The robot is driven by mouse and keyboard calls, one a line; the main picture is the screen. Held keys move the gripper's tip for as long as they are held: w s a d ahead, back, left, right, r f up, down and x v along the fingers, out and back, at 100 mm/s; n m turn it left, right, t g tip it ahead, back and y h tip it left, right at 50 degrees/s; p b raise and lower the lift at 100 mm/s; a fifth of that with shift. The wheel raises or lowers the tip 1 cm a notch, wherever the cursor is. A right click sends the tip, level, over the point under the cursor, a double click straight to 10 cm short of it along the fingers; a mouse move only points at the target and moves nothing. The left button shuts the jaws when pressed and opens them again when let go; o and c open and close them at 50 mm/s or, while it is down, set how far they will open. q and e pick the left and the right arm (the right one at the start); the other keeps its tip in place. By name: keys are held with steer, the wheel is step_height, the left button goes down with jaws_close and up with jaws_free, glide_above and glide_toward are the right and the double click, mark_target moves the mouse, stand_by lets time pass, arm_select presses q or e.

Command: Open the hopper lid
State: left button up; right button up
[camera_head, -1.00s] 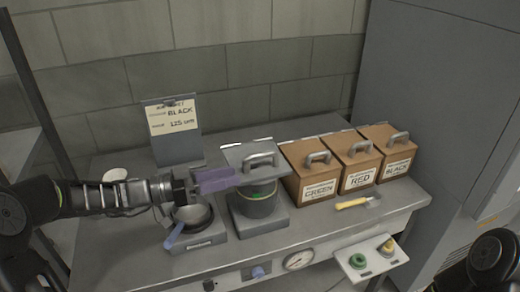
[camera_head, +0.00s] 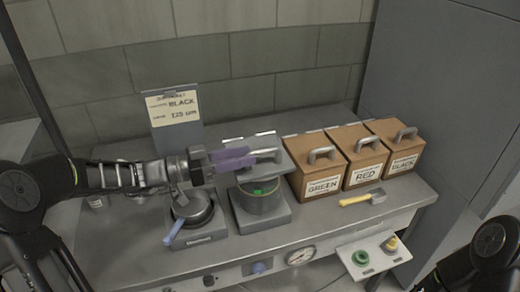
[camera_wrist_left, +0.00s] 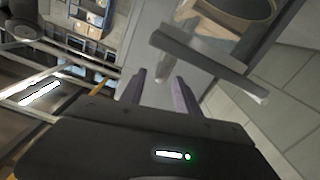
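The hopper (camera_head: 262,200) is a grey round body with a green mark, standing on a square grey base. My left gripper (camera_head: 250,157) has purple fingers and reaches in from the left at the handle. In the left wrist view the fingers (camera_wrist_left: 160,85) are apart with a clear gap, and the grey handle bar (camera_wrist_left: 215,68) lies ahead and to the right. Contact with the handle cannot be told. My right gripper is outside the view.
Green (camera_head: 320,170), red (camera_head: 362,160) and black (camera_head: 400,146) labelled boxes with handles stand to the right. A shallow pan (camera_head: 192,208) sits left of the hopper. A card sign (camera_head: 174,108) stands behind. A yellow-handled tool (camera_head: 358,200) lies near the bench front.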

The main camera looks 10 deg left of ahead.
mark_target(260, 153)
arm_select(q)
steer(key=p+x, duration=0.1)
steer(key=x, duration=0.4)
jaws_close()
stand_by(0.3)
stand_by(1.0)
